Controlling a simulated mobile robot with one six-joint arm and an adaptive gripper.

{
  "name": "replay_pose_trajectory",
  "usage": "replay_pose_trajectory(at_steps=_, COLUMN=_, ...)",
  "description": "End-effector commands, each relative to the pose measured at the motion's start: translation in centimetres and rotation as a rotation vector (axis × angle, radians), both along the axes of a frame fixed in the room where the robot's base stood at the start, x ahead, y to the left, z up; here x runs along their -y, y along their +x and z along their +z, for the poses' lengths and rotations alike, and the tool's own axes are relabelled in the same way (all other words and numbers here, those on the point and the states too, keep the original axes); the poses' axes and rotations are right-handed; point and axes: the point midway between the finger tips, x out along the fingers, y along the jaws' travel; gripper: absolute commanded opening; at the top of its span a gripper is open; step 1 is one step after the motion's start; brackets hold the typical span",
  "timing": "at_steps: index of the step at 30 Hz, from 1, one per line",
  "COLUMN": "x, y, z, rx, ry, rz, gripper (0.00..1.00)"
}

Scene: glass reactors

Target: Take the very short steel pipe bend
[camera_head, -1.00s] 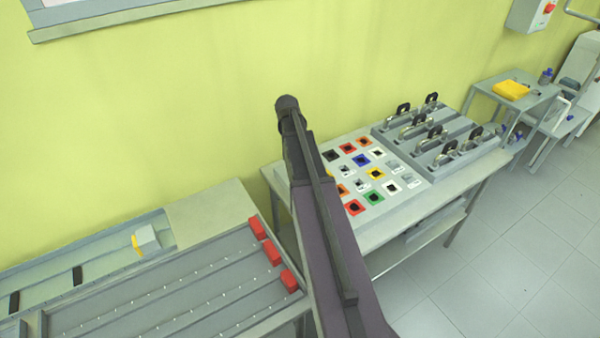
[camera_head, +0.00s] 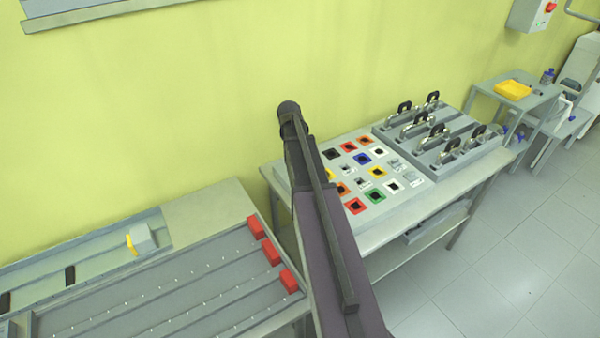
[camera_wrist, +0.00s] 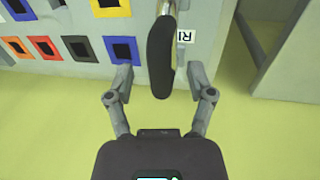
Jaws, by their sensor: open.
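My gripper (camera_wrist: 160,76) is open in the wrist view, its two grey fingers apart. A dark, rounded, elongated piece with a bright metal part at its upper end (camera_wrist: 161,62) shows between the fingers, without visible contact. I cannot tell whether it is a handle or part of the pipe bend. No very short steel pipe bend can be picked out for certain in either view. In the head view my arm hides the gripper and part of the board with coloured squares (camera_head: 412,193).
A grey fixture (camera_head: 487,152) with several black-handled clamps stands right of the coloured squares. Left is a railed bench (camera_head: 212,208) with red end blocks (camera_head: 271,252). A yellow tray (camera_head: 513,90) sits on a far table. The wall is close behind; floor is free at right.

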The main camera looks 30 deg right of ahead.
Motion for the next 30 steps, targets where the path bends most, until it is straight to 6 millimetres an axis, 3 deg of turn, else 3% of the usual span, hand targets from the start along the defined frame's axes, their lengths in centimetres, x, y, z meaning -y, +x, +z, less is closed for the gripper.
replay_pose_trajectory(at_steps=6, x=0.24, y=-0.01, z=-1.25, rx=0.000, ry=0.000, rz=0.000, gripper=0.69)
replay_pose_trajectory(at_steps=25, x=0.28, y=-0.03, z=-1.25, rx=0.000, ry=0.000, rz=0.000, gripper=0.69)
replay_pose_trajectory(at_steps=26, x=0.28, y=-0.03, z=-1.25, rx=0.000, ry=0.000, rz=0.000, gripper=0.66)
replay_pose_trajectory(at_steps=30, x=0.28, y=-0.03, z=-1.25, rx=0.000, ry=0.000, rz=0.000, gripper=0.25)
